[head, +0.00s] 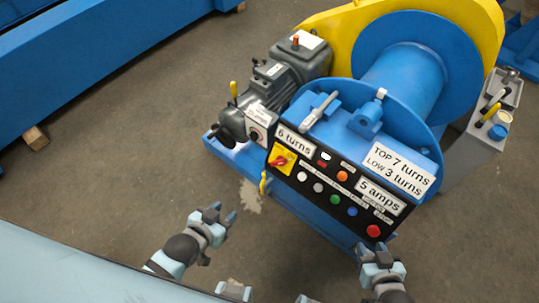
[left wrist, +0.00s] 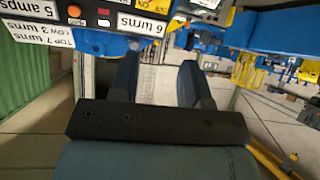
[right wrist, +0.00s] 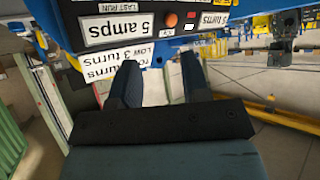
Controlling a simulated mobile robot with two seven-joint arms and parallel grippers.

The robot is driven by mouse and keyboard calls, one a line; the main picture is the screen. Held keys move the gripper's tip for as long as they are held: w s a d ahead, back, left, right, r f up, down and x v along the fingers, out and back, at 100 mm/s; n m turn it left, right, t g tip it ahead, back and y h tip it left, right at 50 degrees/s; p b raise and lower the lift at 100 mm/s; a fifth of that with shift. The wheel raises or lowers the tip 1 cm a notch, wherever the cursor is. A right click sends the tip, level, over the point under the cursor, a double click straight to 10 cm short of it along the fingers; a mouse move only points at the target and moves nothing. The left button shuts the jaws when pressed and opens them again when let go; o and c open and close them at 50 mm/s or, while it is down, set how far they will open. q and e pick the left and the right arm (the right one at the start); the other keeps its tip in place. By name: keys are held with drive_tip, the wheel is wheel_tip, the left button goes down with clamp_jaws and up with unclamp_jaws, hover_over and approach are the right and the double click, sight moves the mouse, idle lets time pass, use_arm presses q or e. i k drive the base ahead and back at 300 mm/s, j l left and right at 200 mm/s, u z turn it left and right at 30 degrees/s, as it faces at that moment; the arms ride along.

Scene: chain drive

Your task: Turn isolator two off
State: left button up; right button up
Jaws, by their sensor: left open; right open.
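A black control panel (head: 318,192) on the blue winch carries a yellow square plate with a red rotary switch (head: 281,161) at its left end. A white box with a dark round knob (head: 255,135) sits beside the motor, left of the panel. I cannot read which of these is isolator two, nor the switch positions. My left gripper (head: 224,213) is open and empty, below and left of the panel, apart from it. My right gripper (head: 376,249) is open and empty, just below the panel's right end. The panel shows upside down in both wrist views.
The panel has several push buttons, including a red one (head: 373,231), and white labels such as "5 amps" (head: 380,195).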

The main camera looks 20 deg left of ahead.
sight(281, 161)
drive_tip(key=j+z, duration=0.25)
drive_tip(key=j, duration=1.6)
